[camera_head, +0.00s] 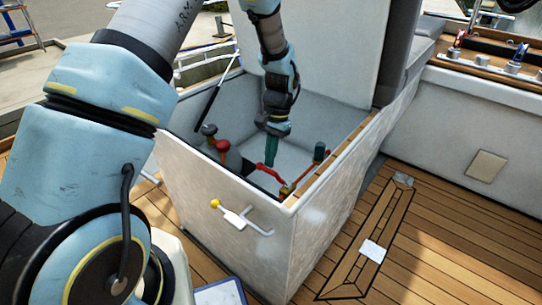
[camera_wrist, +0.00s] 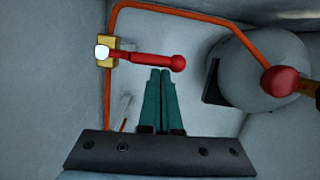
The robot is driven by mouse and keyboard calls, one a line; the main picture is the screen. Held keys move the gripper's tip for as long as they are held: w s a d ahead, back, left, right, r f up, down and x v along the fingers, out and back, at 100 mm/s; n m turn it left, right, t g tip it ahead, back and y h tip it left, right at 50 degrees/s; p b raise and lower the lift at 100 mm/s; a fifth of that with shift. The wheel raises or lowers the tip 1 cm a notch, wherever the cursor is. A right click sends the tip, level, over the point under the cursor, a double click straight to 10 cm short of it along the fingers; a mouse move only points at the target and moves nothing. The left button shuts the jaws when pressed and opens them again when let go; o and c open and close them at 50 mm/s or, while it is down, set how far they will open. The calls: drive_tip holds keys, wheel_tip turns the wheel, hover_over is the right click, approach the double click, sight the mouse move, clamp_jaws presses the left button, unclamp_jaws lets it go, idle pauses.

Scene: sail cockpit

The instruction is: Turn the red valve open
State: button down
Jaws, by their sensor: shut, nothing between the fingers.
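The red valve (camera_wrist: 140,57) shows in the wrist view as a red lever with a ball end, fixed to a brass body on an orange pipe. The lever lies roughly crosswise to the pipe section at its brass body. In the head view, the red lever (camera_head: 269,173) sits low inside the open white locker. My gripper (camera_wrist: 161,70) has teal fingers shut together with nothing between them. Its tips appear just below the lever near the ball end in the wrist view; contact cannot be told. In the head view my gripper (camera_head: 270,165) reaches down into the locker.
The white locker (camera_head: 240,210) has walls around the valves. A second red knob (camera_head: 222,146) and a dark knob (camera_head: 209,130) stand at left; a dark green knob (camera_head: 319,151) stands at right. A raised lid (camera_head: 335,40) is behind. A yellow-tipped handle (camera_head: 232,215) projects outside.

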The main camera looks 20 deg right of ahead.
sight(259, 165)
drive_tip(key=shift+a, duration=0.2)
drive_tip(key=a+n+p, duration=0.1)
drive_tip(key=s+a+n+p, duration=0.1)
drive_tip(key=n+p, duration=0.1)
drive_tip(key=shift+s+a+r+n+g+h, duration=0.1)
drive_tip(key=shift+r+n+g+h, duration=0.1)
drive_tip(key=shift+n+g+h, duration=0.1)
drive_tip(key=n+p, duration=0.1)
drive_tip(key=s+a+n+p, duration=0.1)
drive_tip(key=shift+s+a+n+h, duration=0.15)
drive_tip(key=shift+a+n+h, duration=0.15)
drive_tip(key=shift+n, duration=0.1)
drive_tip(key=s+a+n+h+p, duration=0.1)
drive_tip(key=s+n+h+p, duration=0.1)
drive_tip(key=s+n, duration=0.5)
drive_tip(key=shift+s+a+f+n+p, duration=0.2)
drive_tip(key=shift+a+n+p, duration=0.2)
drive_tip(key=shift+n+p, duration=0.7)
